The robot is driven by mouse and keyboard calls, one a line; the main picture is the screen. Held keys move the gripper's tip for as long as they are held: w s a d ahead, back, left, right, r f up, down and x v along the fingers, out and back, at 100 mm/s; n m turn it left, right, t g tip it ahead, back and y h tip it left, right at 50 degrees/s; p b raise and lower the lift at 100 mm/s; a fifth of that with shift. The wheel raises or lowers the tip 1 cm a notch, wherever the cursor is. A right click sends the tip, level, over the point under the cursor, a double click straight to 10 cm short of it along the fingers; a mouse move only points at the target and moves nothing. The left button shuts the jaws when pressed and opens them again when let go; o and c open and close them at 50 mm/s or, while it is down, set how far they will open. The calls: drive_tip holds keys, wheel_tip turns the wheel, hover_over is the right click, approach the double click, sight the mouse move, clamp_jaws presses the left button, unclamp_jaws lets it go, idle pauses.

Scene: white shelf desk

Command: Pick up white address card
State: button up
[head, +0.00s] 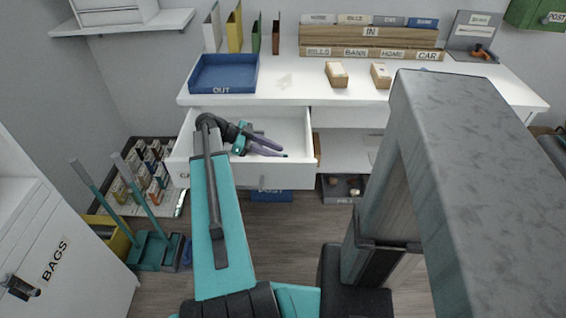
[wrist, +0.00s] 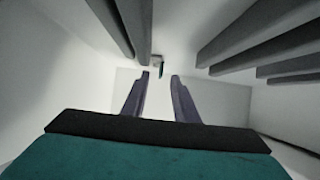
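I cannot pick out the white address card for certain. A pale flat piece (head: 284,80) lies on the white desktop right of the blue OUT tray, faint against the white. My gripper (head: 283,152) is inside the open white drawer (head: 245,176), low over its right part. In the wrist view my gripper's two purple fingers (wrist: 161,76) stand apart with an empty gap between them. A small dark teal thing (wrist: 160,69) shows beyond the fingertips, too small to name. My arm hides part of the drawer's left side.
The drawer's walls surround my gripper, with the desktop (head: 300,95) behind it. The blue OUT tray (head: 224,88) and two wooden blocks (head: 336,74) stand on the desktop. Dark bars (wrist: 235,42) cross the top of the wrist view. A white BAGS cabinet (head: 60,230) stands at left.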

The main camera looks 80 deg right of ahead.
drive_tip(key=shift+x, duration=0.8)
clamp_jaws()
